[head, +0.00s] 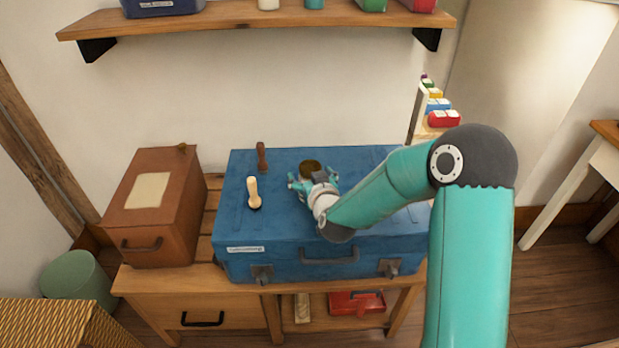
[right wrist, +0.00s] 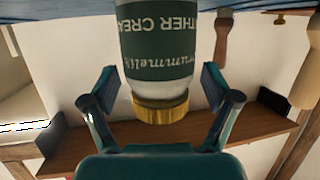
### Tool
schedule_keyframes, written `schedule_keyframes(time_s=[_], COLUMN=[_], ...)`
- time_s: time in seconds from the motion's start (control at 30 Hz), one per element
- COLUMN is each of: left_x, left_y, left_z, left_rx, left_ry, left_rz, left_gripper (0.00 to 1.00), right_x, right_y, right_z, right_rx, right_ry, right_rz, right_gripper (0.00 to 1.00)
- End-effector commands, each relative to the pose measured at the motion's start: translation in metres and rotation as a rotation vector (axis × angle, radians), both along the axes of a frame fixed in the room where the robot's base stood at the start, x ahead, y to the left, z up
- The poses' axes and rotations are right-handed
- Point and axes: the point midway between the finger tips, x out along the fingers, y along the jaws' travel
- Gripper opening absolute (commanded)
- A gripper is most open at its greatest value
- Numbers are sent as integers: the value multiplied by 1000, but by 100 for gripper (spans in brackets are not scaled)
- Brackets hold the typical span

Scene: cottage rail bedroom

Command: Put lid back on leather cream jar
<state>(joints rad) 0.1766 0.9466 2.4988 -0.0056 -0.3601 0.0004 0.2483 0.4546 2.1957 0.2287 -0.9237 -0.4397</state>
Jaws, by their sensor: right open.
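The leather cream jar (right wrist: 160,45) stands on the blue trunk and has a dark green label and pale glass. A gold lid (right wrist: 160,109) sits on the jar's mouth in the right wrist view, where the picture is upside down. In the head view the lid's brownish top (head: 310,166) shows just beyond my right gripper (head: 313,180). That gripper is open, with one finger on each side of the jar and gaps to both in the right wrist view (right wrist: 159,90). The jar's body is mostly hidden in the head view. My left gripper is not in view.
The blue trunk (head: 285,250) lies on a wooden bench (head: 145,283). A cream-handled brush (head: 254,193) and a brown-handled brush (head: 262,158) stand left of the jar. A brown box (head: 155,215) is further left. A wall shelf (head: 240,17) hangs above.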

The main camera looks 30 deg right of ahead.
Motion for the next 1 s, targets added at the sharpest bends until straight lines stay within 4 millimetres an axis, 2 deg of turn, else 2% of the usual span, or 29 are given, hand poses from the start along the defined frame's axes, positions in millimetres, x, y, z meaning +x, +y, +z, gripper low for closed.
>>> schedule_keyframes(time_s=[0.13,0.27,0.57,0.7,1.0], left_x=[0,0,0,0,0], left_y=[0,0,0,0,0], left_z=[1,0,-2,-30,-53], left_rx=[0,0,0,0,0], left_ry=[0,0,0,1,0], left_rz=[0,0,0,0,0], left_gripper=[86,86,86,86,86], right_x=[-4,-18,-79,-89,-105], right_y=[2,8,30,33,39], right_z=[2,7,28,27,34], right_rx=[0,0,-1,-8,-3], right_ry=[0,-1,-2,-7,-1], right_rz=[1,1,3,-4,0], right_gripper=[87,87,87,87,87])
